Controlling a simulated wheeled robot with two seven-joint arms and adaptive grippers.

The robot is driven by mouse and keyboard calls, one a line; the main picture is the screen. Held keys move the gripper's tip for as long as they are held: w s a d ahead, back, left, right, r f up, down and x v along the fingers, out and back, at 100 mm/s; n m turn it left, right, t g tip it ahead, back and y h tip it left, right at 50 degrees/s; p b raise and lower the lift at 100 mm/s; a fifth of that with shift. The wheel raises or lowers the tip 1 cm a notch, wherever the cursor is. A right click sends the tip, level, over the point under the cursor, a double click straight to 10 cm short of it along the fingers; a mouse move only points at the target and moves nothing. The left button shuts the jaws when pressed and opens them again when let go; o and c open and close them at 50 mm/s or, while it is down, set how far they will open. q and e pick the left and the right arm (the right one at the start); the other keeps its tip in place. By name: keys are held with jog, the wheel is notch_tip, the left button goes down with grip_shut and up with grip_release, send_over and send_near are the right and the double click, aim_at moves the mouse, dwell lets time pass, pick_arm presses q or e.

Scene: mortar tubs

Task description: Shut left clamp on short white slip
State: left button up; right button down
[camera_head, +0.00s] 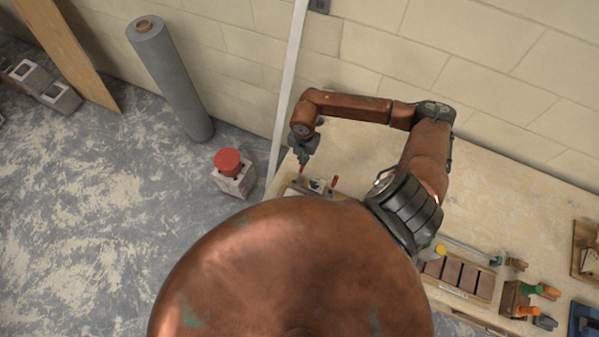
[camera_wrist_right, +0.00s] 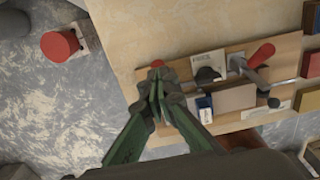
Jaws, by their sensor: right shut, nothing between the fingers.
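My right gripper (camera_head: 303,154) is shut and empty, over the left end of a wooden clamp board (camera_head: 313,193). In the right wrist view its green fingers (camera_wrist_right: 157,90) are together, against or just over a red clamp handle (camera_wrist_right: 157,63), mostly hidden by them; I cannot tell if they touch. A white slip (camera_wrist_right: 205,61) with print lies on the board (camera_wrist_right: 288,47), a dark clamp pad (camera_wrist_right: 207,75) at its lower edge. I cannot tell whether the pad presses on it. A second red-handled clamp (camera_wrist_right: 262,55) is to the right, its handle slanting up. My left gripper is out of view.
A brown block (camera_wrist_right: 236,98) and a small blue item (camera_wrist_right: 204,102) lie on the board. A red-topped block (camera_head: 229,162) stands on the floor at left. A brick tray (camera_head: 458,278) and orange-handled clamps (camera_head: 527,311) are at right. The bench behind the board is bare.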

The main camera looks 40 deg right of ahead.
jog(key=shift+f, duration=0.1)
dwell(0.3)
jog(key=shift+w+d+f+b, duration=0.15)
jog(key=shift+d+f+b, duration=0.15)
jog(key=shift+f+b, duration=0.45)
jog(key=shift+r, duration=0.15)
jog(key=shift+r+p, duration=2.3)
jog(key=shift+r, duration=1.15)
